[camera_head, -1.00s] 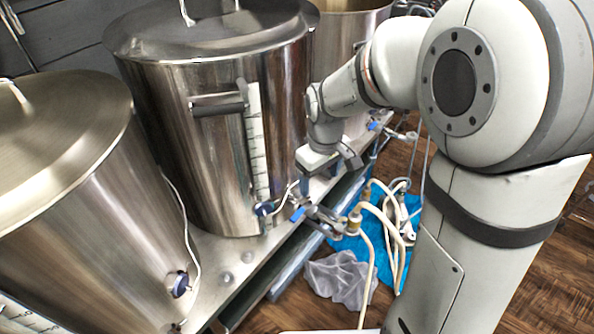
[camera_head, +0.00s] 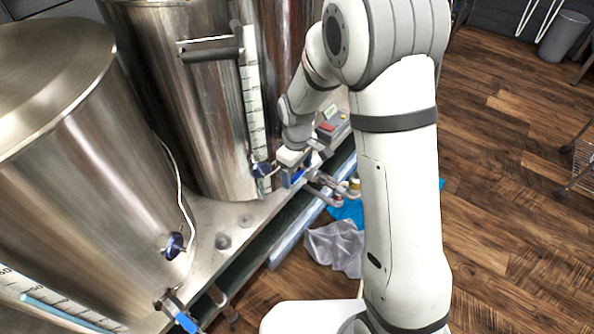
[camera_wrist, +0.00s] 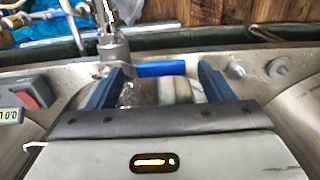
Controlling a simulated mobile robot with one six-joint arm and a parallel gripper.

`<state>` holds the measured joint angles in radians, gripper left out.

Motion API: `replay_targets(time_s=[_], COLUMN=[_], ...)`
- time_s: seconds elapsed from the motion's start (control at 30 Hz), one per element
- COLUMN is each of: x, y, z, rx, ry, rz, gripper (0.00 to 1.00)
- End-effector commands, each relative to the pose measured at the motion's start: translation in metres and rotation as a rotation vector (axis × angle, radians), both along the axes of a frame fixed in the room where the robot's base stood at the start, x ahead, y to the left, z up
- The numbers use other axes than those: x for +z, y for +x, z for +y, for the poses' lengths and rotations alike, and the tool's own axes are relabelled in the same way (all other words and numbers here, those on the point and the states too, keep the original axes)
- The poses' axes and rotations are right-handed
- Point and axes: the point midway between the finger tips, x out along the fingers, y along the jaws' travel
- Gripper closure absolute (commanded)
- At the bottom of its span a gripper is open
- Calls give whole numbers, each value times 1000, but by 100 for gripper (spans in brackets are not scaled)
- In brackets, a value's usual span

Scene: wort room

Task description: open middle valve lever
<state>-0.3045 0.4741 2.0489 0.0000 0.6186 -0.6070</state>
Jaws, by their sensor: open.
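The middle valve lever (camera_wrist: 160,69) is a blue handle on a metal valve (camera_wrist: 113,45) in the wrist view. It lies crosswise between my two dark blue fingers. My gripper (camera_wrist: 161,76) is open, with one finger near each end of the handle. I cannot tell whether either finger touches it. In the head view my gripper (camera_head: 299,167) is low at the front of the middle kettle (camera_head: 195,110), and the lever's blue (camera_head: 297,177) shows just below it. My gripper and wrist hide part of the valve there.
A second kettle (camera_head: 80,170) stands at left, with another blue-handled valve (camera_head: 180,313) at its base. A control box (camera_head: 333,126) sits on the bench behind my wrist. A grey cloth (camera_head: 335,246) lies on the floor. The wooden floor at right (camera_head: 510,220) is mostly clear.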

Motion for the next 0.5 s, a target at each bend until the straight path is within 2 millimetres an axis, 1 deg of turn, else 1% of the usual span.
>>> replay_targets(time_s=[0.27, 0.5], x=[-2, -1], y=[0, 0], z=[-1, -1], rx=[-1, -2], ry=[0, 0], rz=[0, 0], gripper=[25, 45])
